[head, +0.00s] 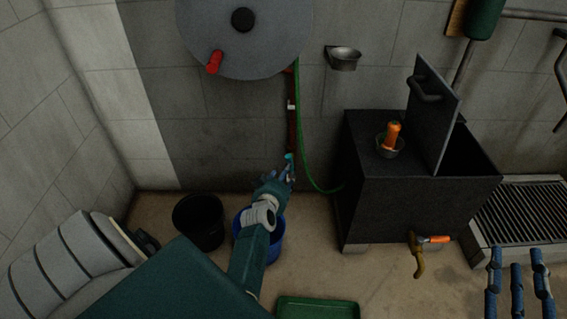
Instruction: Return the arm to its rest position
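My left arm reaches from the lower left up to the wall. Its gripper (288,172) is small and dark in front of the lower end of a reddish-brown vertical pipe (293,128), beside a small teal part. I cannot tell whether it touches the pipe or holds anything. My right gripper (518,278) is at the lower right, over the floor, with its blue fingers spread apart and nothing visible between them. The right arm behind it is out of view.
A blue bucket (272,248) stands partly behind my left forearm, beside a black bucket (199,222). A green tray (318,308) lies at the bottom. A dark trough (400,205) with an orange-handled tool (434,239) at its front and a floor grate (525,212) are at right.

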